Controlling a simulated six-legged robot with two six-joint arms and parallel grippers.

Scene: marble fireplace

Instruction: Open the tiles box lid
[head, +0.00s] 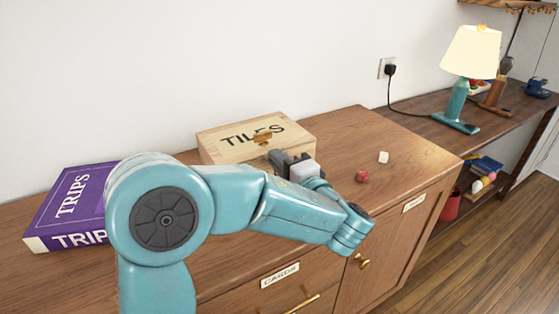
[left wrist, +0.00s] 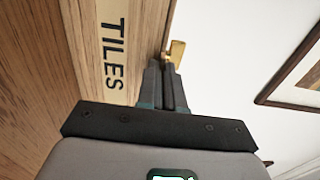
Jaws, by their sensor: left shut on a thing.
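The tiles box (head: 222,150) is pale wood with dark lettering, and it stands on the wooden cabinet top against the wall. Its lid (head: 225,132) looks down in the head view; I cannot tell whether a small gap is open. A brass handle (head: 262,138) shows at the box, and it also shows in the left wrist view (left wrist: 177,51) at the fingertips. My left gripper (head: 281,157) is at the front of the box, shut on the brass handle. My arm and gripper hide part of the box front. My right gripper is not in view.
A purple TRIPS box (head: 72,200) lies left, partly behind my arm. A red die (head: 362,176) and a white die (head: 383,157) lie right of my gripper. A teal lamp (head: 460,95) stands on the shelf farther right. The cabinet top beyond the dice is clear.

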